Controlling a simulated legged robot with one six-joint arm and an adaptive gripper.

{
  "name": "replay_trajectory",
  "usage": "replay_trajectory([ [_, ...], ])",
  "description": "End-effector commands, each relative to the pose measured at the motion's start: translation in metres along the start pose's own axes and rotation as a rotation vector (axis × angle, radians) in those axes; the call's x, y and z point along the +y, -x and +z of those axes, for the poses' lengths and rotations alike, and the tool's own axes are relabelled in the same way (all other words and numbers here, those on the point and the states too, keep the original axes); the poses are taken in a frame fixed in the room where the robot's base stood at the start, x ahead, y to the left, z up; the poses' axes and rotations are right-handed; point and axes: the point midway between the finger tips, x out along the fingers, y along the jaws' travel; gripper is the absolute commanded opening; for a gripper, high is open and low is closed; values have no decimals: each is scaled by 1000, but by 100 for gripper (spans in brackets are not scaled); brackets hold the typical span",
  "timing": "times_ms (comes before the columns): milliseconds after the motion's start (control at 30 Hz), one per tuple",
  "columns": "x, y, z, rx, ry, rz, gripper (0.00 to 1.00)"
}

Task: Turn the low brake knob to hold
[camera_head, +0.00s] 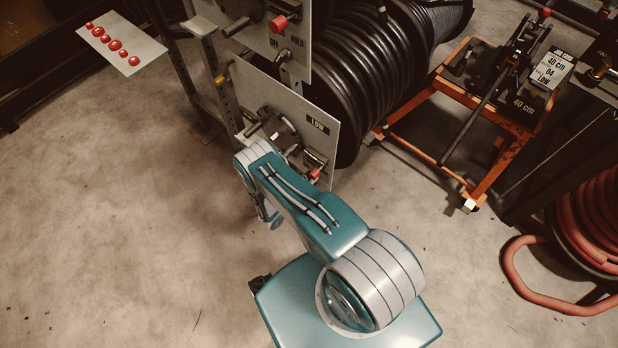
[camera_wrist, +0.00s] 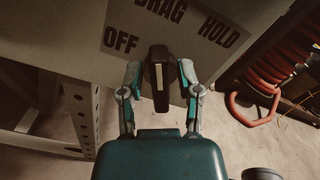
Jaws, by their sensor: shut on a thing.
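The low brake knob (camera_wrist: 159,98) is a dark bar-shaped knob with a pale stripe, in the middle of the wrist view. Its upper end is toward the DRAG mark, with OFF to its left and HOLD to its right on the label plate (camera_wrist: 180,40). My gripper (camera_wrist: 161,76) has one finger on each side of the knob and is shut on it. In the head view, the panel marked LOW (camera_head: 328,145) stands upright beside the hose reel.
A crank with a red grip (camera_head: 314,174) is on the low panel. Black hose (camera_head: 375,60) is on the reel behind it. An orange frame (camera_head: 480,185) with a lever stands to the right. Red hose (camera_head: 590,220) lies at far right. The floor at left is clear.

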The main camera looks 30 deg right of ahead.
Motion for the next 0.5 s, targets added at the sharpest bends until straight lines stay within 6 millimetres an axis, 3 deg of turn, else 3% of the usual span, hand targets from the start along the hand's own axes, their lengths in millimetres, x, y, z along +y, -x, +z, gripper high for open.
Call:
replay_trajectory([
  [500, -1, 0, 0, 3, -409, 9, 0],
])
